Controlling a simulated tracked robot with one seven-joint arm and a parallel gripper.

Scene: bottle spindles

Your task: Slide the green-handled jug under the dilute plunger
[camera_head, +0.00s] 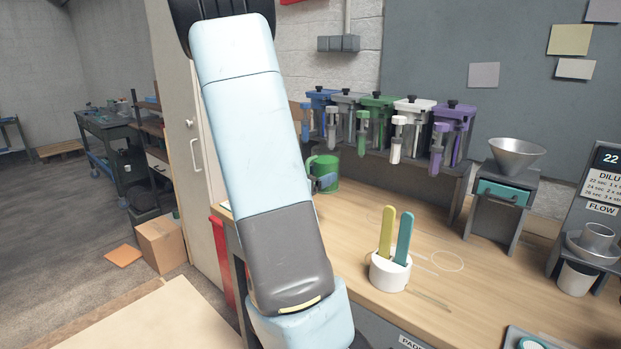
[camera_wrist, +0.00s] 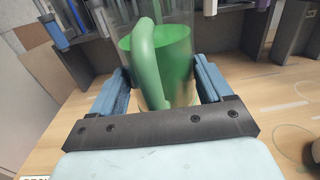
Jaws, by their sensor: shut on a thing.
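The green-handled jug (camera_head: 324,168) is at the left back of the wooden bench, in front of the left end of the plunger rack. In the wrist view the jug (camera_wrist: 178,52) is upright and clear with green in it, its green handle (camera_wrist: 146,62) towards me. My gripper (camera_head: 327,183) is shut on the jug; the wrist view shows my gripper (camera_wrist: 162,82) with one blue finger on each side. A row of plungers stands behind: blue (camera_head: 320,97), grey, green (camera_head: 378,101), white (camera_head: 413,106) and purple (camera_head: 455,114). I cannot read which is dilute. The jug's base is partly hidden.
A white cup (camera_head: 390,274) with a yellow and a teal stick stands mid-bench. A metal funnel on a stand (camera_head: 515,157) and a sign with a flow cup (camera_head: 597,240) are at the right. Bare bench top (camera_head: 360,220) lies between jug and cup.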

